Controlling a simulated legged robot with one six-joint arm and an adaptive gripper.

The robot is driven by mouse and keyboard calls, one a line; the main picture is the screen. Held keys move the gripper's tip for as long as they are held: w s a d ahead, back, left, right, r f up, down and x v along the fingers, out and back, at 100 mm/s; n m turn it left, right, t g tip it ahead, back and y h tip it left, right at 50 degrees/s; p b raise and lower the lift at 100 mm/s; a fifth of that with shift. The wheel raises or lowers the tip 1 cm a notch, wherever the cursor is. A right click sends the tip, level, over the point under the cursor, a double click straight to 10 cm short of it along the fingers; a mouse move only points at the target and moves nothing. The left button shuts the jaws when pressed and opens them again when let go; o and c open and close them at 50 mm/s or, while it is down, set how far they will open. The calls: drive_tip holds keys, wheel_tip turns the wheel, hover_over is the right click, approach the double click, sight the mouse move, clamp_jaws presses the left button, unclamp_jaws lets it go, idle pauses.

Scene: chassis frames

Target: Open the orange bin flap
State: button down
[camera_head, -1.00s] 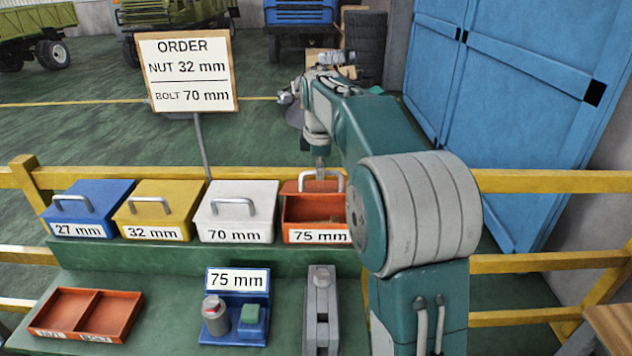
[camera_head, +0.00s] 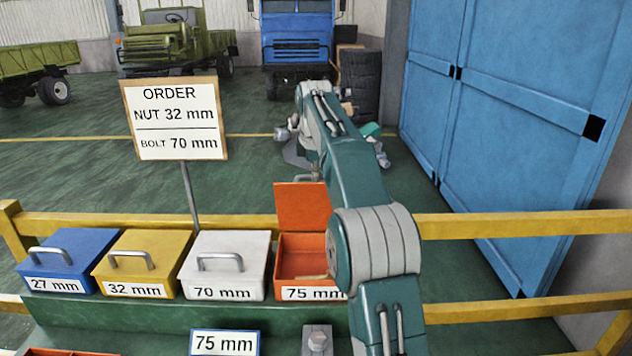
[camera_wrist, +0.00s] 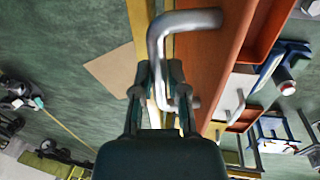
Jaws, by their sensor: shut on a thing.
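The orange bin (camera_head: 286,262) labelled 75 mm stands at the right end of the bin row. Its orange flap (camera_head: 300,206) stands raised and about upright at the bin's back, so the inside shows. The flap also shows in the wrist view (camera_wrist: 214,55). In the wrist view my gripper (camera_wrist: 158,78) is shut on the flap's bent silver handle (camera_wrist: 190,19). In the head view my arm passes over the bin's right side and hides part of it; the fingers are hard to make out there.
Closed blue (camera_head: 75,250), yellow (camera_head: 150,248) and white (camera_head: 228,250) bins stand left of the orange one. The order sign (camera_head: 178,122) rises behind them. A yellow rail (camera_head: 480,224) runs behind the row, with open floor beyond and a blue cabinet (camera_head: 530,110) at right.

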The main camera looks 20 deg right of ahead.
drive_tip(key=shift+w+d+f, duration=0.1)
drive_tip(key=shift+w+d, duration=0.1)
drive_tip(key=shift+w, duration=0.5)
drive_tip(key=shift+w+d, duration=0.15)
drive_tip(key=shift+w, duration=0.65)
drive_tip(key=shift+w+d, duration=0.1)
drive_tip(key=shift+w, duration=0.1)
drive_tip(key=shift+r, duration=0.25)
drive_tip(key=c, duration=0.7)
unclamp_jaws()
drive_tip(key=shift+a, duration=0.2)
drive_tip(key=shift+o, duration=0.2)
drive_tip(key=shift+f, duration=0.15)
drive_tip(key=shift+s+d, duration=0.1)
drive_tip(key=shift+d, duration=0.1)
drive_tip(key=shift+s, duration=0.1)
